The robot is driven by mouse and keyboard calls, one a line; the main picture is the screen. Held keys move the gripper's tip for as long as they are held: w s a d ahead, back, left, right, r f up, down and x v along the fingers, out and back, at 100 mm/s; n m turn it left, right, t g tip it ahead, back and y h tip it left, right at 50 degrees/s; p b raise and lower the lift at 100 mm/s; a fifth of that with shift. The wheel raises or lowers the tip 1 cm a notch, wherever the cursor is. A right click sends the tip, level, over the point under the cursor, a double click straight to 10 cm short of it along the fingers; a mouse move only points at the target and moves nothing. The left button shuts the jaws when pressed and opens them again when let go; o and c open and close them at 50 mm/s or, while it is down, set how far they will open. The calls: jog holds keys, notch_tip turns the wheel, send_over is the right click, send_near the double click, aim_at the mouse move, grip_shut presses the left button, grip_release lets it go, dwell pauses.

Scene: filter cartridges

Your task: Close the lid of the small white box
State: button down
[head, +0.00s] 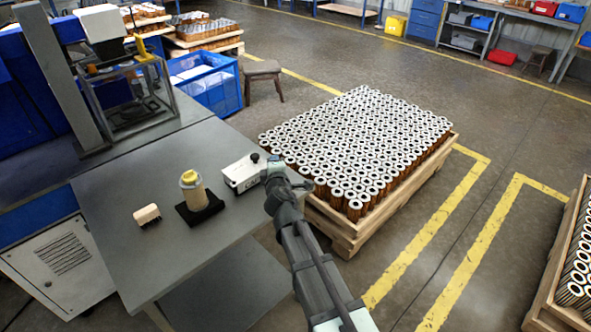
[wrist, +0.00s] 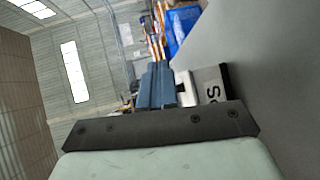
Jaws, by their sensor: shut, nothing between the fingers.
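The small white box (head: 243,173) stands near the right edge of the grey table, with dark lettering on its front side. A black knob (head: 254,157) shows at its top right. The top looks flat and white, but I cannot tell whether the lid is fully down. My gripper (head: 272,165) is at the right end of the box, very close to it; contact is unclear. In the wrist view the shut, empty fingers (wrist: 158,72) are beside the box (wrist: 207,84), which is partly hidden by the gripper body.
A beige jar with a yellow top (head: 191,189) stands on a black pad (head: 199,208) left of the box. A small beige block with a dark underside (head: 147,214) lies further left. The table front (head: 185,250) is clear. A pallet of cartridges (head: 345,235) is to the right.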

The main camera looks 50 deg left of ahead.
jog(key=w+d+r, duration=0.1)
jog(key=d, duration=0.8)
jog(key=shift+w+d+r, duration=0.25)
jog(key=shift+d+r, duration=0.1)
jog(key=shift+r, duration=0.05)
jog(key=s+d+f+m+g+h, duration=0.2)
jog(key=d+f+m+g+h, duration=0.2)
jog(key=d+f+m+h, duration=0.75)
jog(key=s+d+f+m+g+h, duration=0.3)
jog(key=d+f+m, duration=0.4)
jog(key=d+f, duration=1.05)
jog(key=s+d+f+m+g, duration=0.2)
jog(key=d+f+g, duration=0.1)
jog(key=d+f, duration=0.65)
jog(key=s+d+f+m+g, duration=0.3)
jog(key=d+f, duration=0.3)
jog(key=d, duration=0.6)
jog(key=s+d+f+m+g, duration=0.1)
jog(key=s+d+f+m, duration=0.1)
jog(key=s+d, duration=0.3)
jog(key=s+d+f+m+g+y, duration=0.1)
jog(key=s+d+f+m+g, duration=0.1)
jog(key=d, duration=0.9)
jog(key=s+f+m, duration=0.1)
jog(key=s+f, duration=0.1)
jog(key=s, duration=0.1)
jog(key=shift+d+f, duration=0.25)
jog(key=shift+d, duration=0.15)
